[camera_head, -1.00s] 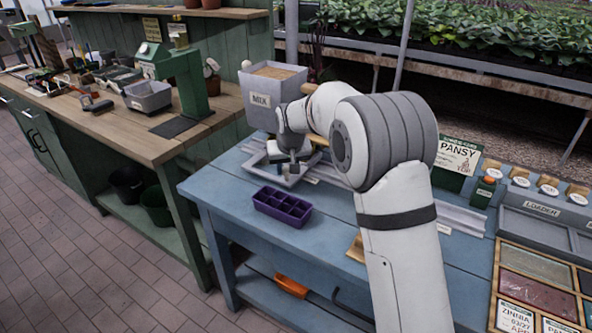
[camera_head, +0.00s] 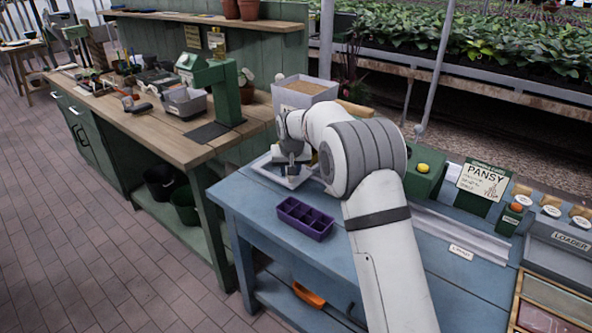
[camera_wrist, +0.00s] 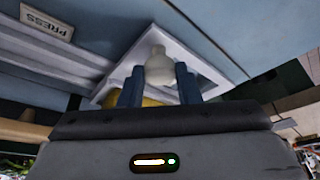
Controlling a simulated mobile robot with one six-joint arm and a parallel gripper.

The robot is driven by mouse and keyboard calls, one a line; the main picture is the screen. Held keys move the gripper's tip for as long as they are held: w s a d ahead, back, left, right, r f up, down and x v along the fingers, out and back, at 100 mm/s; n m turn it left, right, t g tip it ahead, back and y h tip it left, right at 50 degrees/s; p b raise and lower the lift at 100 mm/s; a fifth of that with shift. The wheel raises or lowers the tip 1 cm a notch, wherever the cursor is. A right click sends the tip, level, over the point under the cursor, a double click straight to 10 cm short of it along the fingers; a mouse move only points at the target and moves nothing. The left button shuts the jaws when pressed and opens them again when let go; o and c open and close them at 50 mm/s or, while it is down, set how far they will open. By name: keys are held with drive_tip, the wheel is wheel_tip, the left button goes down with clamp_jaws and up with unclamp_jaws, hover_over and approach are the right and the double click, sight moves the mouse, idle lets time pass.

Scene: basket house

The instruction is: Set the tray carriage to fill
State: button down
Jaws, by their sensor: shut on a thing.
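The tray carriage (camera_head: 262,168) is a pale, square open frame at the left end of the blue bench, on a pale rail (camera_head: 455,232). It also shows in the wrist view (camera_wrist: 212,72), with a pale rounded knob (camera_wrist: 158,68) in front. My gripper (camera_head: 291,178) is low over the carriage. In the wrist view its two blue fingers (camera_wrist: 159,86) are shut on the knob from both sides. The grey mix hopper (camera_head: 312,88), full of brown mix, stands just behind my wrist. No fill mark is readable, and my arm hides the middle of the rail.
A purple cell tray (camera_head: 305,218) lies on the bench in front of the carriage. A green box with a yellow button (camera_head: 423,168), a Pansy sign (camera_head: 483,181) and the grey loader (camera_head: 562,245) stand to the right. A "PRESS" label (camera_wrist: 47,20) shows in the wrist view.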

drive_tip(key=c, duration=1.1)
unclamp_jaws()
drive_tip(key=shift+a, duration=0.3)
drive_tip(key=shift+d, duration=0.1)
drive_tip(key=v, duration=0.7)
drive_tip(key=shift+s+r, duration=0.1)
drive_tip(key=shift+r, duration=0.25)
